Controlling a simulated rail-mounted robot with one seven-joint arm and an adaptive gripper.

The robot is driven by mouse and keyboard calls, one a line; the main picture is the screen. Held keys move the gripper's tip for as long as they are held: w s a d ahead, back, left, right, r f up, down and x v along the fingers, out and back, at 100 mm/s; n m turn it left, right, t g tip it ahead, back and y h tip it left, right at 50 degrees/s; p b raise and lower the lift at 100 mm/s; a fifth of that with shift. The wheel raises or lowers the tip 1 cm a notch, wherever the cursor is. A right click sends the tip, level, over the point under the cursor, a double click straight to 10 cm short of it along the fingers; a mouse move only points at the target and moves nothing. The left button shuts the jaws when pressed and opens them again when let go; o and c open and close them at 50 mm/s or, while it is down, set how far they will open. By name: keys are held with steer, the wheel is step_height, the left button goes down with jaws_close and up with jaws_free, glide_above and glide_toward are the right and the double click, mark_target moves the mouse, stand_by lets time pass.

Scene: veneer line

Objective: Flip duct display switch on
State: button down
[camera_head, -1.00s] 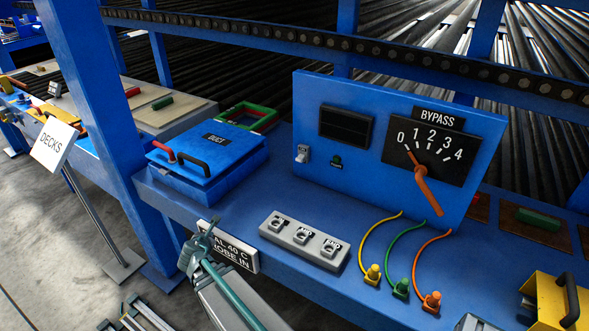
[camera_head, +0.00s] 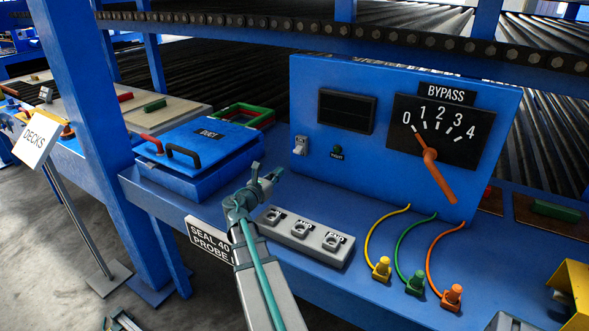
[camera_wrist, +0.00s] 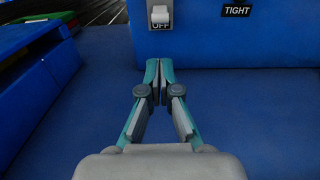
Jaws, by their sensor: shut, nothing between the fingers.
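The white display switch (camera_head: 300,146) is on the left part of the upright blue panel (camera_head: 365,75), below and left of a dark blank display (camera_head: 346,110). In the wrist view the switch (camera_wrist: 160,15) shows at the top centre, with an "OFF" label at its lower edge. My gripper (camera_head: 270,176) is in front of the panel, below and left of the switch, above the blue bench. Its fingers are together with nothing between them. In the wrist view my gripper (camera_wrist: 157,66) points toward the switch, apart from it.
A grey block with several sockets (camera_head: 306,235) lies right of my gripper. A blue lidded box (camera_head: 195,160) stands to the left. A bypass dial with an orange pointer (camera_head: 430,155) is on the panel's right. Yellow (camera_head: 381,268), green (camera_head: 415,283) and orange (camera_head: 452,297) cabled plugs stand on the bench.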

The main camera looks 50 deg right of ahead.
mark_target(298, 150)
steer(key=shift+d, duration=0.1)
stand_by(0.3)
steer(key=w+d+p, duration=0.1)
steer(key=d+p, duration=0.1)
steer(key=d, duration=0.8)
steer(key=shift+w+a+r, duration=0.1)
steer(key=shift+r, duration=0.05)
steer(key=shift+r+p, duration=0.1)
steer(key=shift+p, duration=0.8)
steer(key=shift+y, duration=0.3)
